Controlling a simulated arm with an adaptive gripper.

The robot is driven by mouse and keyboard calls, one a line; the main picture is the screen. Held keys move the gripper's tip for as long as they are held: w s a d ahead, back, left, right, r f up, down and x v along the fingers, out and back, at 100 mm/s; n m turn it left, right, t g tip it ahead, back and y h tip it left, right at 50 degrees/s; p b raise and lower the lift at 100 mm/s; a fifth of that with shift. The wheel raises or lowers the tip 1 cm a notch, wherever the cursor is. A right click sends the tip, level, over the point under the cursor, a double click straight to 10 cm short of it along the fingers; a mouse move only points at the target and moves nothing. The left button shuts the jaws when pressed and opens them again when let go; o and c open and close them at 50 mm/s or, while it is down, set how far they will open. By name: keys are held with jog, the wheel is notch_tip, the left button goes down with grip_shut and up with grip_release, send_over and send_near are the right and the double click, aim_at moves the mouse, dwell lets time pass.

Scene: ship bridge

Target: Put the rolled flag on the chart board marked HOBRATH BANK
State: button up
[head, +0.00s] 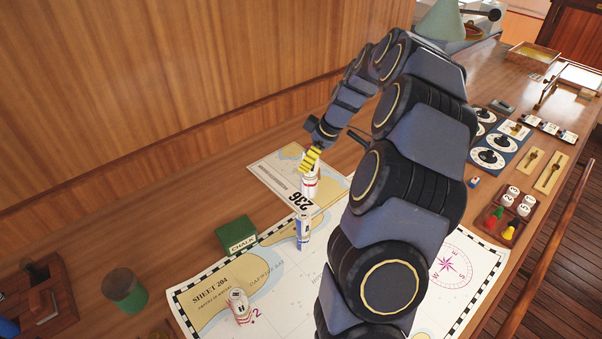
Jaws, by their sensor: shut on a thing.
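My gripper (310,164), with yellow fingers, is at the back of the table. It is shut on a white roll with red bands (309,187), which looks like a rolled flag and stands about upright. The roll is over a small chart board marked 236 (272,172); I cannot tell whether it touches it. A white and blue roll (303,232) stands nearer, at the top edge of the large chart marked SHEET 204 (205,318). Another white roll with dark and red marks (239,306) is on that chart. I cannot read HOBRATH BANK anywhere; my arm hides part of the charts.
A green CHALK box (237,236) and a green cup (126,290) stand left of the charts. A wooden holder (40,305) is at far left. Dial panels (497,140) and a tray of small pieces (511,212) are at right. The wooden wall rises close behind.

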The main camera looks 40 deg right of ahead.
jog(key=w+d+f, duration=0.8)
jog(key=w+f, duration=0.2)
jog(key=f, duration=0.3)
jog(key=shift+w+d, duration=0.2)
jog(key=shift+w, duration=0.2)
jog(key=o, duration=1)
jog(key=shift+f, duration=0.15)
jog(key=v, duration=1.2)
jog(key=shift+r, duration=0.25)
